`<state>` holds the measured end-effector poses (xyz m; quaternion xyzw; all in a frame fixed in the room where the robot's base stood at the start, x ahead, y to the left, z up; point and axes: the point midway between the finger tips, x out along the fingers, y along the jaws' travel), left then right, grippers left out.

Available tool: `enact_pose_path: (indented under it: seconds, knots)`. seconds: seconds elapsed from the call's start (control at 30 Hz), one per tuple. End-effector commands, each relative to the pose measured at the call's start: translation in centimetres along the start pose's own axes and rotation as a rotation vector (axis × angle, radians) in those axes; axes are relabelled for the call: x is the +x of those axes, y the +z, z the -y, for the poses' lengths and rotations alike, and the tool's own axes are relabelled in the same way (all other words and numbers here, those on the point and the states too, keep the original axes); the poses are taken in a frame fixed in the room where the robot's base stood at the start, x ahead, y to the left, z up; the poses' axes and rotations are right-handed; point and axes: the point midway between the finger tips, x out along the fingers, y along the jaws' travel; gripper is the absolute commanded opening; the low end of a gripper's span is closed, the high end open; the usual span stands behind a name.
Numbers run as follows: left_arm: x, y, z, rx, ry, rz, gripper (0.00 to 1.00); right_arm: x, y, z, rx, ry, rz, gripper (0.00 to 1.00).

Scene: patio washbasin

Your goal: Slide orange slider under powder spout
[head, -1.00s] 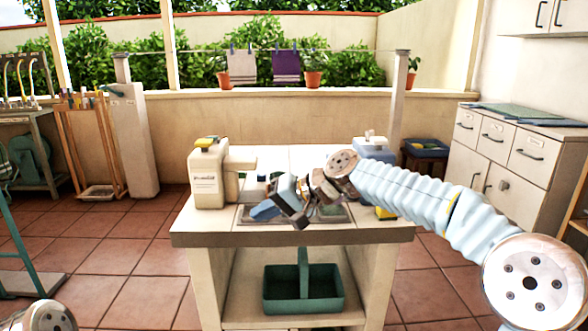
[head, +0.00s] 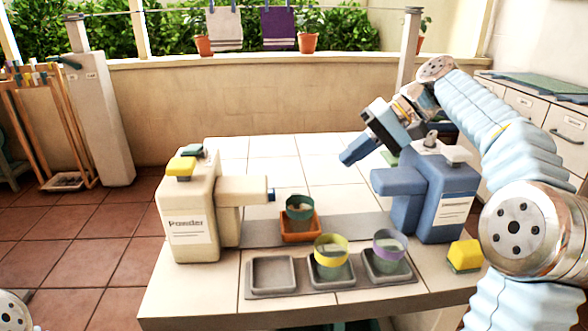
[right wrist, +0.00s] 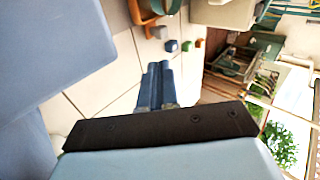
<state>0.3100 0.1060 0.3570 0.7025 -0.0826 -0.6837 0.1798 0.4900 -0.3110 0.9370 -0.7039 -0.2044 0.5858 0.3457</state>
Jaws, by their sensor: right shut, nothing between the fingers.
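The orange slider (head: 301,238) sits on a grey strip on the tabletop, with a green-rimmed cup (head: 299,208) on it. The cream powder dispenser (head: 190,222) stands at left, and its spout (head: 243,191) points right. The slider is to the right of the spout's tip. My right gripper (head: 347,160) is shut and empty, above the table, behind and right of the slider, beside the blue dispenser. Its closed fingers (right wrist: 157,85) show in the right wrist view, with part of the orange slider (right wrist: 145,12) at the top edge. My left gripper is out of view.
The blue dispenser (head: 445,205) stands at right, its spout facing left. A grey tray (head: 271,290) in front holds a yellow-rimmed cup (head: 331,252) and a purple-rimmed cup (head: 389,246); its left compartment is empty. A yellow block (head: 464,255) lies at the right edge.

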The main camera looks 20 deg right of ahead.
Motion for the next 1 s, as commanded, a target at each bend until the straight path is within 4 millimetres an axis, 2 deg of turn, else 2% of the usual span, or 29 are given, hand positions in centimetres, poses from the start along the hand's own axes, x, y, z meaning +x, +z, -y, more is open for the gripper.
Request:
enact_pose_path:
  seconds: [0.07, 0.17, 0.43, 0.63, 0.8, 1.0]
  knots:
    - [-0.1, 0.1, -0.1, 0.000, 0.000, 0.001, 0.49, 0.2, 0.4, -1.0, 0.041, -0.005, 0.036, 0.00]
    - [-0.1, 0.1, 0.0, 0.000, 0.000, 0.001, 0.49, 0.9, 0.6, -1.5, 0.060, -0.008, 0.053, 0.00]
    - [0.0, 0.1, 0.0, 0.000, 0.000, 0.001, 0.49, 5.6, 0.9, -1.4, 0.059, -0.007, 0.055, 0.00]
    - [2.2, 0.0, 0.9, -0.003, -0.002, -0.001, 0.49, 9.1, 1.0, -1.8, 0.058, -0.007, 0.051, 0.00]
    - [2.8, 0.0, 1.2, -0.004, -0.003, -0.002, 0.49, 10.2, 1.0, -1.5, 0.058, -0.007, 0.051, 0.00]
    - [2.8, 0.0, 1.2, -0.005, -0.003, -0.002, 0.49, 10.2, 1.0, -1.4, 0.059, -0.007, 0.050, 0.00]
